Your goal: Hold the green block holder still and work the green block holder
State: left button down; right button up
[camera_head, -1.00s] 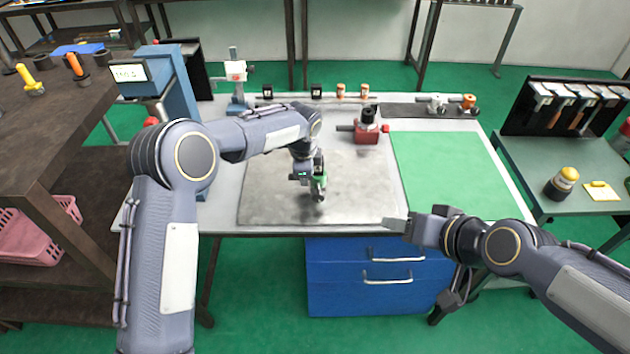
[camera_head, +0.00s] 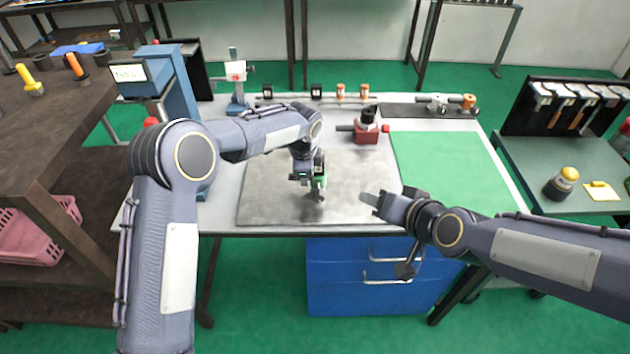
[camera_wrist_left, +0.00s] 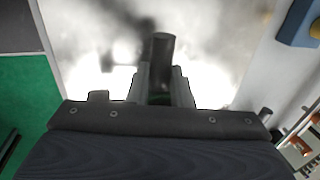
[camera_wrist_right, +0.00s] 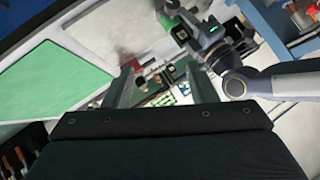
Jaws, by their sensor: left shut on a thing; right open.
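The green block holder (camera_head: 319,176) stands on the grey metal plate (camera_head: 268,200) in the middle of the bench, mostly hidden behind my left gripper. My left gripper (camera_head: 313,184) is shut on it from above. In the left wrist view a dark cylindrical part (camera_wrist_left: 162,55) stands up between the fingers (camera_wrist_left: 161,88), with a little green below it. My right gripper (camera_head: 370,199) is open and empty above the plate's front right corner, apart from the holder. In the right wrist view its fingers (camera_wrist_right: 160,92) are spread, and the green holder (camera_wrist_right: 168,20) shows beyond them.
A red block fixture (camera_head: 367,133) with a black knob stands behind the plate. A green mat (camera_head: 450,170) covers the bench's right side. A blue measuring stand (camera_head: 180,95) is at left. Blue drawers (camera_head: 335,280) sit below the front edge. The plate's right part is clear.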

jog(key=w+a+f+m+t+h, duration=0.1)
jog(key=w+a+f+t, duration=0.1)
jog(key=w+a+f, duration=0.25)
jog(key=t+h, duration=0.3)
jog(key=t, duration=0.3)
send_near(318, 200)
jog(key=shift+n, duration=0.4)
jog(key=w, duration=1)
jog(key=shift+w+a+f, duration=0.1)
jog(key=shift+w+a, duration=0.05)
jog(key=shift+w, duration=0.2)
